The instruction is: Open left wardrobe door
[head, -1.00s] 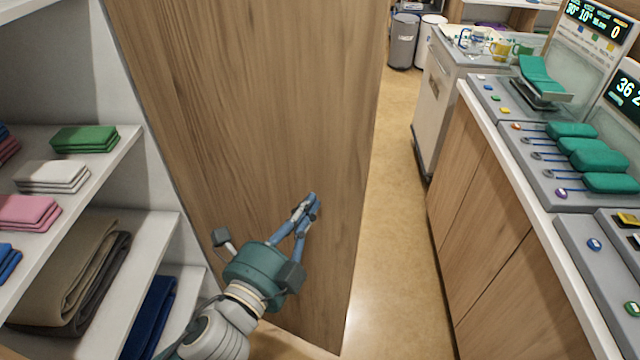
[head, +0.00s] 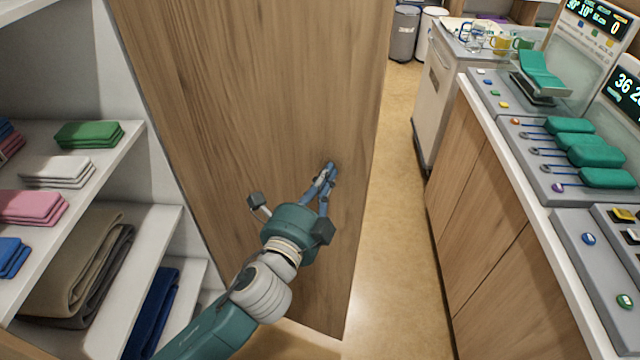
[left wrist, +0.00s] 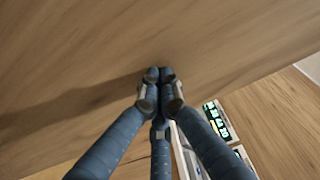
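The wooden wardrobe door (head: 250,110) stands wide open in the middle of the head view, to the right of the shelves. My left gripper (head: 329,168) is at its inner face, toward the free right edge. Its fingers are closed together with nothing visible between them. In the left wrist view, the fingertips (left wrist: 159,74) meet close to or against the door panel (left wrist: 190,35); exact contact is hard to tell. No handle shows on this face. My right gripper is not in view.
Wardrobe shelves (head: 160,216) at left hold folded cloths, including a green stack (head: 88,134) and a brown blanket (head: 75,265). A counter (head: 530,250) with medical devices runs along the right. Clear floor (head: 398,200) lies between door and counter. Bins (head: 404,35) stand far back.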

